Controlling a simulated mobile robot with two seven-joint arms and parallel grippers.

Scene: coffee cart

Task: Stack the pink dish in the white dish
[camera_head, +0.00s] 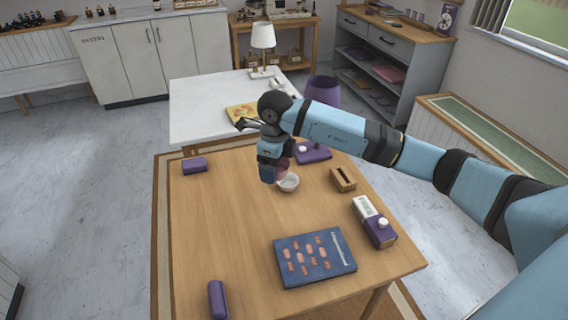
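The white dish (289,184) is a small round bowl that stands upright near the middle of the wooden table. The pink dish (283,168) shows as a pink patch at its upper left, partly hidden by my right gripper (268,178). The pink dish looks tilted and held at the gripper, over or just beside the rim of the white dish. The fingertips and their grip are mostly hidden. My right arm reaches in from the right. My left gripper is out of view.
A purple box (312,152) is behind the dishes. A wooden slotted box (342,179), a carton (364,208), a purple bottle (380,234) and a blue book (314,259) are to the right and front. Purple cases (195,165) (216,299) lie left. The table's left middle is clear.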

